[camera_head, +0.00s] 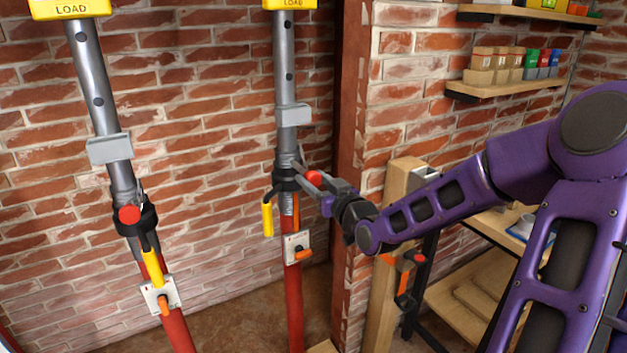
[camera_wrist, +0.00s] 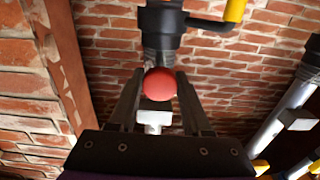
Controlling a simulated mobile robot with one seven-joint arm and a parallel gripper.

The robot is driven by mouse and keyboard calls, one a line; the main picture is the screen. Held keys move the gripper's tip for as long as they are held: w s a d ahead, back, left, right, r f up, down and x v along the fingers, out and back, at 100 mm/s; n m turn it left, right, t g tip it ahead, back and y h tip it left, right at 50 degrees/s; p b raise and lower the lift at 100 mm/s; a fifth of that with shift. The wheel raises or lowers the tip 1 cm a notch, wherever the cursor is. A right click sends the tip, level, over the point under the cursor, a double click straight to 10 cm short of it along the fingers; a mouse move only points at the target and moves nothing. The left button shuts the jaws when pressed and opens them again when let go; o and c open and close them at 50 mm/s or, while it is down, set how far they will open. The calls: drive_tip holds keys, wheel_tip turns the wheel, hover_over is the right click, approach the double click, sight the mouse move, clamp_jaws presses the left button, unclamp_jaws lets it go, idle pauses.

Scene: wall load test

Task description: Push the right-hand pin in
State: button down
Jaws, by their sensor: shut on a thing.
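The right-hand prop (camera_head: 292,150) stands upright with a grey upper tube, a black collar (camera_head: 285,180) and a red lower tube. Its pin has a red round knob (camera_head: 314,177) on the right side of the collar. My gripper (camera_head: 319,182) reaches in from the right with its fingers at this knob. In the wrist view the red knob (camera_wrist: 160,84) sits between the two fingers of my gripper (camera_wrist: 160,88), which is shut on it. The pin's shaft is hidden behind the knob, so its depth in the collar cannot be told.
A left-hand prop (camera_head: 120,180) leans slightly and has its own red knob (camera_head: 129,214). A yellow handle (camera_head: 267,219) hangs left of the right collar. A brick wall (camera_head: 200,150) stands behind. A wooden post (camera_head: 397,210) and shelves (camera_head: 510,87) are on the right.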

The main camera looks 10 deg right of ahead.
idle(0.6)
drive_tip(key=b+x, duration=0.2)
drive_tip(key=x, duration=0.3)
drive_tip(key=shift+w+a+r, duration=0.15)
drive_tip(key=shift+w, duration=0.15)
drive_tip(key=c, duration=0.8)
unclamp_jaws()
drive_tip(key=o, duration=0.5)
drive_tip(key=shift+w, duration=0.15)
drive_tip(key=shift+c, duration=0.2)
